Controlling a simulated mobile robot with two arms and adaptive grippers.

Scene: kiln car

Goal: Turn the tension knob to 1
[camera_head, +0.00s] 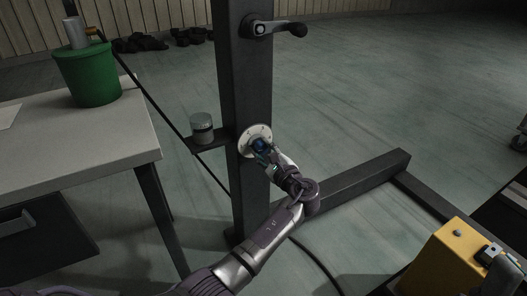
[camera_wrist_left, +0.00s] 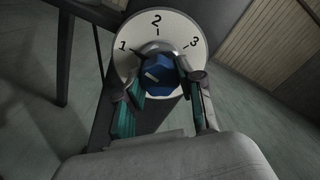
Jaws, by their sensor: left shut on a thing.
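The blue tension knob (camera_wrist_left: 158,70) sits at the middle of a round white dial (camera_wrist_left: 184,28) marked 1, 2 and 3. The 1 is at the left, the 2 at the top and the 3 at the right. A small pale mark shows on the knob's face, left of its centre; I cannot tell exactly which number it points to. In the head view the dial (camera_head: 247,134) is on a dark upright post, with the knob (camera_head: 260,144) partly hidden. My left gripper (camera_head: 266,152) is shut on the knob, one finger on each side.
The dark post (camera_head: 245,80) has a crank handle (camera_head: 277,28) above the dial and a side bracket holding a grey jar (camera_head: 202,128). A table (camera_head: 110,140) with a green bucket (camera_head: 88,75) stands left. A yellow box (camera_head: 447,258) is at the lower right.

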